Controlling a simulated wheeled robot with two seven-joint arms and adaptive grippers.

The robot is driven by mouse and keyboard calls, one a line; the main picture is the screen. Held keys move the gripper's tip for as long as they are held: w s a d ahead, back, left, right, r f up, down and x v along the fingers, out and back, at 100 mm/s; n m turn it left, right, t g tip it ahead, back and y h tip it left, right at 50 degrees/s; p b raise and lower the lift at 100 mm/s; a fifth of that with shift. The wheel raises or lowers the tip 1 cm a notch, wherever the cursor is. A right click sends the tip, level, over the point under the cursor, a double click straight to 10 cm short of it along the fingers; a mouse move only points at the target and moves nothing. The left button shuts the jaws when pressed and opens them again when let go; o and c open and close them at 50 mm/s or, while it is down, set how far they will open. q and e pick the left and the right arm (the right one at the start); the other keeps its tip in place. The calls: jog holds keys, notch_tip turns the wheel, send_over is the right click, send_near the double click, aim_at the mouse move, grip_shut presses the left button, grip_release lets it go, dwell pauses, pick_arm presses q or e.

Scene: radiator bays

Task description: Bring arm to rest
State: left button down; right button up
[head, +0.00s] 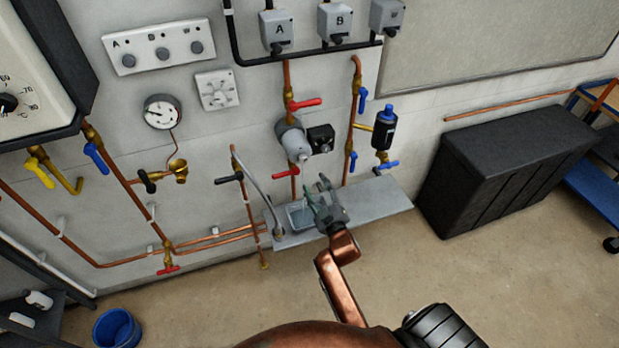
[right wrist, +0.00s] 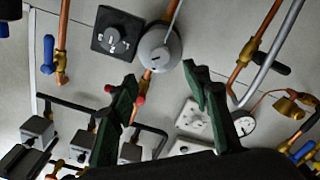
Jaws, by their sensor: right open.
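My right gripper (head: 325,205) is open and empty in the head view, above the grey shelf (head: 380,203) at the foot of the pipe wall. In the right wrist view its two green-padded fingers (right wrist: 165,98) stand apart with nothing between them. The pump (head: 294,140) with its black control box (head: 320,138) is on the wall behind the gripper; the pump also shows in the right wrist view (right wrist: 158,50). The copper-coloured right arm (head: 342,285) reaches forward from the bottom of the head view. My left gripper is not in view.
A clear tray (head: 298,215) sits on the shelf beside the gripper. Copper pipes with red, blue and yellow valve handles stick out from the wall. A black chest (head: 490,165) stands at right. A blue bucket (head: 117,328) is at lower left. The floor (head: 480,265) at right is clear.

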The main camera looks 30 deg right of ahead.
jog(key=s+a+f+g+y, duration=0.1)
jog(key=s+a+f+g, duration=0.15)
jog(key=f, duration=0.85)
jog(key=s+a+f+g+y, duration=0.1)
jog(key=s+f+g, duration=0.15)
jog(key=f, duration=0.85)
jog(key=s+a+f+g+y, duration=0.1)
jog(key=s+a+f, duration=0.15)
jog(key=f, duration=0.95)
jog(key=s+a+f+m+g+y, duration=0.15)
jog(key=s+f+g, duration=0.25)
jog(key=s+f, duration=1.35)
jog(key=s+f+g, duration=0.3)
jog(key=s+f, duration=0.3)
jog(key=s, duration=0.9)
jog(key=s+f+m+g, duration=0.1)
jog(key=s+f+g, duration=0.2)
jog(key=s+f, duration=0.4)
jog(key=s, duration=0.9)
jog(key=shift+m, duration=0.25)
